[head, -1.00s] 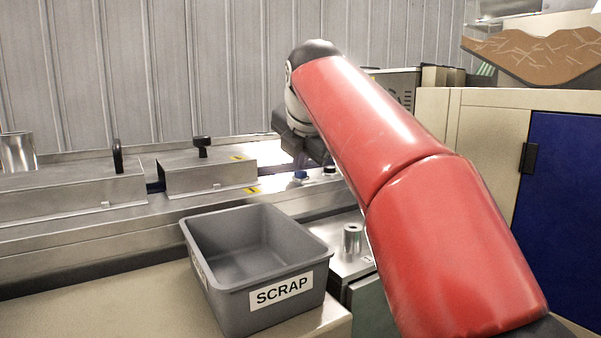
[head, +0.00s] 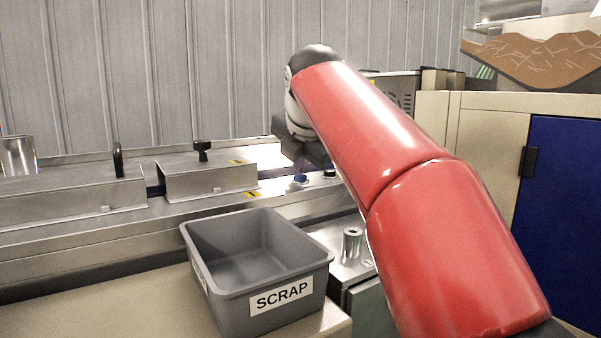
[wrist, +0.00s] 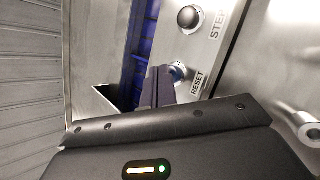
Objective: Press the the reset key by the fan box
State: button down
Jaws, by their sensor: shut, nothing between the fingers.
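The reset key is a round blue button (head: 300,179) on the metal deck behind the scrap bin. In the wrist view the blue key (wrist: 179,72) sits beside the printed RESET label (wrist: 198,83). My gripper (wrist: 160,72) is shut and empty, its dark fingertips beside the key and hiding part of it. In the head view my gripper (head: 302,166) is just above the key. I cannot tell whether the tips touch it. A vented grey box (head: 398,88), possibly the fan box, stands behind my red arm, partly hidden.
A dark STEP button (wrist: 188,17) is close to the reset key. A grey SCRAP bin (head: 282,295) stands in front of the deck. Metal covers with black knobs (head: 202,146) lie to the left. A short metal cylinder (head: 351,243) stands right of the bin.

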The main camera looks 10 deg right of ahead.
aim_at(301, 181)
jog(key=shift+r+p, duration=0.45)
jog(key=shift+r, duration=0.15)
jog(key=shift+r, duration=0.1)
notch_tip(301, 181, up, 3)
jog(key=p, duration=0.3)
jog(key=shift+r, duration=0.9)
